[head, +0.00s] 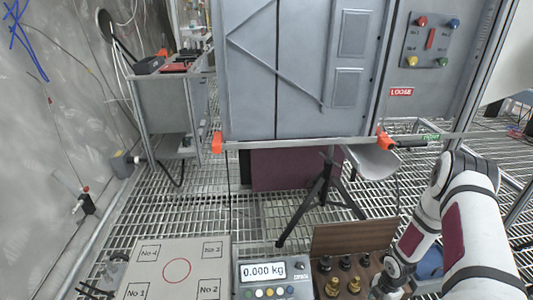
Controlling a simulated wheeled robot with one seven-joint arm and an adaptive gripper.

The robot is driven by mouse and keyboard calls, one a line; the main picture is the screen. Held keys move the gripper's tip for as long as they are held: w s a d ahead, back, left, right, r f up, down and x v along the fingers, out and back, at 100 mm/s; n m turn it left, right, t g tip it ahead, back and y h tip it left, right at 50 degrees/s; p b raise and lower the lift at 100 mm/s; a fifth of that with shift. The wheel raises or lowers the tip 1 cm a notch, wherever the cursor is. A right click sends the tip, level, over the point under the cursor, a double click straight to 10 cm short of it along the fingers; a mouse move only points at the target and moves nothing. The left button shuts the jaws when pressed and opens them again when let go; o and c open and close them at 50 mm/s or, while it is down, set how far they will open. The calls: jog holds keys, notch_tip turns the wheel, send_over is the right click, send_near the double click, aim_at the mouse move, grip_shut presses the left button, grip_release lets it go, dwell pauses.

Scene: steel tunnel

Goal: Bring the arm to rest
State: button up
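My arm (478,238) is at the lower right of the head view, white with dark red panels. It bends at a dark elbow, and its forearm slopes down and left to a grey metal wrist part (392,276) at the bottom edge. The wrist overlaps the right side of an open brown wooden case (333,240) in the picture; whether it touches the case cannot be told. My gripper's fingers are not visible, so what they hold, if anything, is hidden.
The case holds several dark and brass weights (345,263). Left of it stand a scale (273,278) reading 0.000 kg and a pale board (177,270) with numbered squares and a red circle. Behind are a black tripod (322,190), a grey cabinet (300,60) and grating floor.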

jog(key=w+d+r+m+h, duration=0.1)
jog(key=w+r+m, duration=0.1)
jog(key=r, duration=0.8)
jog(key=w+r+m+h, duration=0.1)
jog(key=w+r+m, duration=0.15)
jog(key=r, duration=0.85)
jog(key=s+a+r+m, duration=0.2)
jog(key=a+r+m, duration=0.1)
jog(key=r, duration=0.6)
jog(key=s+a+r+m, duration=0.2)
jog(key=r+m, duration=0.1)
jog(key=r, duration=0.7)
jog(key=s+a+r+m, duration=0.6)
jog(key=s+a+r, duration=0.4)
jog(key=s+r, duration=0.3)
jog(key=s+a+r+m+y, duration=0.1)
jog(key=s+a+r+m, duration=0.2)
jog(key=s, duration=0.6)
jog(key=s+a+r+m+y, duration=0.1)
jog(key=s+a+m, duration=0.1)
jog(key=s+a, duration=0.5)
notch_tip(320, 180, up, 36)
jog(key=s+d+t+p, duration=0.1)
jog(key=t+p, duration=0.3)
jog(key=p, duration=2.9)
jog(key=shift+d+f+p, duration=0.25)
jog(key=shift+d+p, duration=0.05)
jog(key=shift+d, duration=0.35)
